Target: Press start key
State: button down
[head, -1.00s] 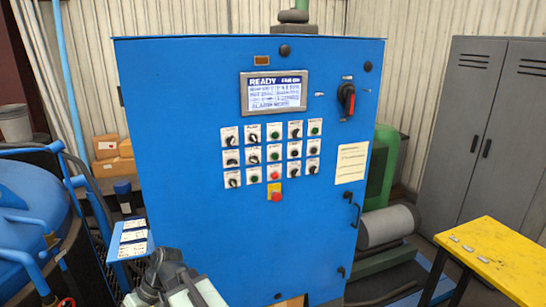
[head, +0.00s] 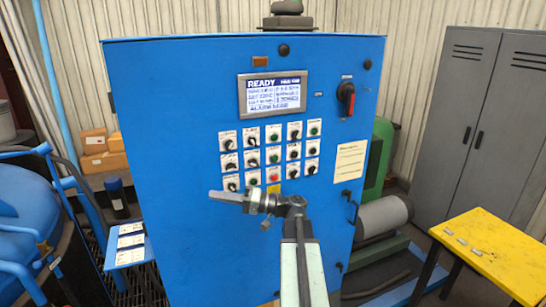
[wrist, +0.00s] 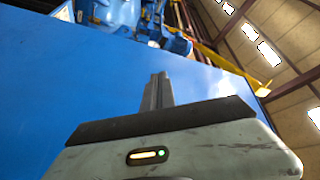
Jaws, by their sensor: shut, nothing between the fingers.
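The blue control cabinet (head: 170,120) faces me in the head view, with a lit screen (head: 274,92) headed READY. Below the screen is a grid of keys and knobs (head: 272,134). Several keys are green, including one in the middle row (head: 273,157), and one is red (head: 273,175). The labels are too small to read, so I cannot tell which is the start key. My gripper (head: 216,195) is shut and empty, pointing left in front of the panel below the keys. It hides most of the yellow-backed red button. The wrist view shows the shut fingers (wrist: 158,90).
A red rotary switch (head: 347,97) is at the cabinet's upper right. A yellow table (head: 500,255) stands at the right, before grey lockers (head: 475,120). A blue vessel (head: 30,205) with pipes and a small shelf (head: 128,248) of cards are at the left.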

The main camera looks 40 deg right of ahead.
aim_at(274, 159)
jog(key=s+d+r+m+t+h+p, duration=0.1)
jog(key=s+d+r+m+t+h, duration=0.1)
jog(key=s+d, duration=0.4)
jog(key=s+d+r+m+t+h+p, duration=0.1)
jog(key=s+d, duration=0.5)
jog(key=d, duration=0.8)
jog(key=m+t+h, duration=0.1)
jog(key=h, duration=0.1)
jog(key=shift+s+r+t+h, duration=0.2)
jog(key=shift+r+t+h, duration=0.1)
jog(key=shift+r+h, duration=0.1)
jog(key=shift+w+d, duration=0.1)
jog(key=shift+d, duration=0.05)
jog(key=shift+w+d, duration=0.55)
jog(key=shift+w, duration=0.8)
jog(key=shift+w+d, duration=0.5)
jog(key=shift+w, duration=0.85)
jog(key=shift+w+d, duration=0.55)
jog(key=shift+w, duration=0.8)
jog(key=shift+w+d, duration=0.15)
jog(key=shift+w, duration=0.05)
